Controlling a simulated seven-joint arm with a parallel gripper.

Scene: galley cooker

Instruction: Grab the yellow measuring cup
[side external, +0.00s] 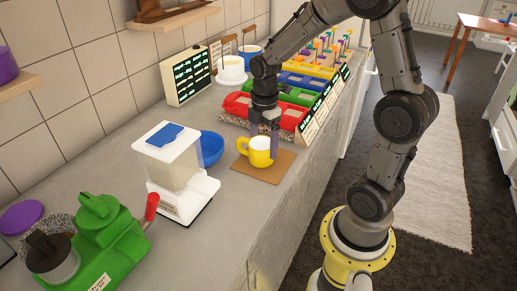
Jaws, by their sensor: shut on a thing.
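The yellow measuring cup (261,153) has a pale inside and a handle on its left side. It is upright at the brown board (263,167) on the grey counter. My gripper (270,140) points down at the cup's far right rim, with its fingers at the cup's wall. It is shut on the cup. The fingertips are small and partly hidden by the cup. I cannot tell whether the cup touches the board or is slightly above it.
Red bins (237,106) and other coloured bins are behind. A green machine (100,243) is at the front left. The counter's edge runs along the right.

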